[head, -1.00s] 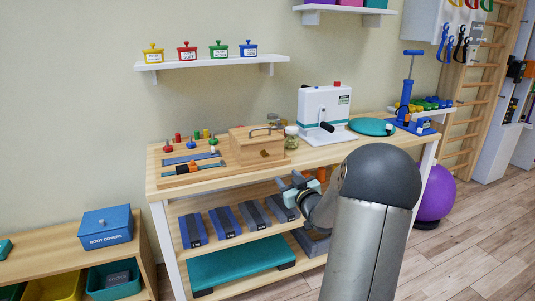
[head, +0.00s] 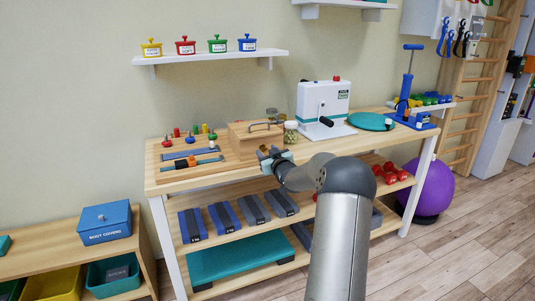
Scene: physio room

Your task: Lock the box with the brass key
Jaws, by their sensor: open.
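The wooden box (head: 238,144) stands on the workbench top, its lid down and a dark handle on top. My gripper (head: 268,153) is open right in front of the right part of the box's front face. It hides that part, where the lock plate is. I cannot tell whether the gripper touches the box. I cannot make out the brass key; small brass-coloured spots show around the fingertips, but they are too small to tell apart.
A glass jar (head: 291,132) stands right beside the box, and a white machine (head: 323,104) is further right. A wooden board with strips and an orange piece (head: 192,162) lies left of the box. Small coloured pegs (head: 191,138) stand behind it. The lower shelf holds weights (head: 225,216).

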